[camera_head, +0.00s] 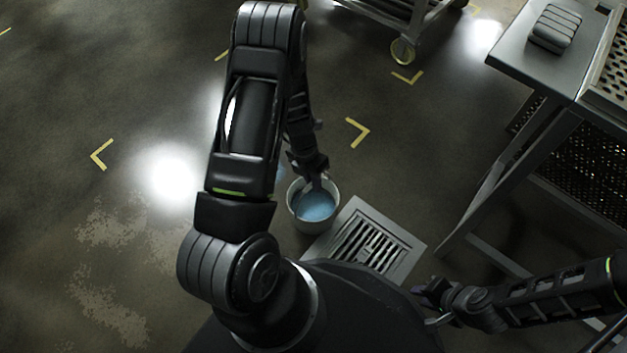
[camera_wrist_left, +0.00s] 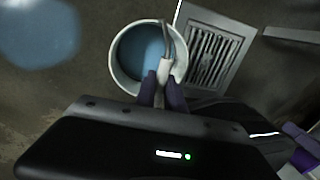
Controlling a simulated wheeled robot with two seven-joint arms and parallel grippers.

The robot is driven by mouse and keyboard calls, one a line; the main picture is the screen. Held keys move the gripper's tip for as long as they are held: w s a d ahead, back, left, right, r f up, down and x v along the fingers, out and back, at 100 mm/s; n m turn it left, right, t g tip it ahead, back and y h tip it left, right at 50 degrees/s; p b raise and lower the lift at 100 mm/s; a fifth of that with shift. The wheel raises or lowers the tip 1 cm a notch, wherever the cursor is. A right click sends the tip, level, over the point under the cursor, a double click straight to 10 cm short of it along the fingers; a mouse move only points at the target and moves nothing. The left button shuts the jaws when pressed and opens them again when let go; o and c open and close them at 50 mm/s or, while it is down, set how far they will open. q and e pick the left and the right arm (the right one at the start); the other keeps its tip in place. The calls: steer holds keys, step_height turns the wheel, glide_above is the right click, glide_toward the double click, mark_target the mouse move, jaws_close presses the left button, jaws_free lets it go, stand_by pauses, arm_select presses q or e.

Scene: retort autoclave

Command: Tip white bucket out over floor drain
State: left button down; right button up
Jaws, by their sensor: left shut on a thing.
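The white bucket (camera_head: 315,206) with blue liquid stands upright beside the floor drain (camera_head: 367,243), just left of its grate. It also shows in the left wrist view (camera_wrist_left: 121,76), its rim at the drain frame's left edge. My left gripper (camera_head: 314,178) is over the bucket. In the left wrist view its purple fingers (camera_wrist_left: 161,92) are shut on the bucket's handle (camera_wrist_left: 168,62). I cannot tell whether the bucket touches the floor. My right gripper (camera_head: 427,305) is at the lower right, its fingers apart and empty, away from the bucket.
A metal table (camera_head: 540,62) with a stacked grey item (camera_head: 555,27) stands at right, its legs near the drain. A wheeled cart (camera_head: 403,48) is at the top. Yellow corner marks lie on the floor. A blurred blue patch (camera_wrist_left: 38,30) shows in the left wrist view. Floor at left is clear.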

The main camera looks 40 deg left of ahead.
arm_select(q)
steer(key=shift+s+d+f, duration=0.15)
steer(key=shift+d+f, duration=0.1)
steer(key=shift+d, duration=0.1)
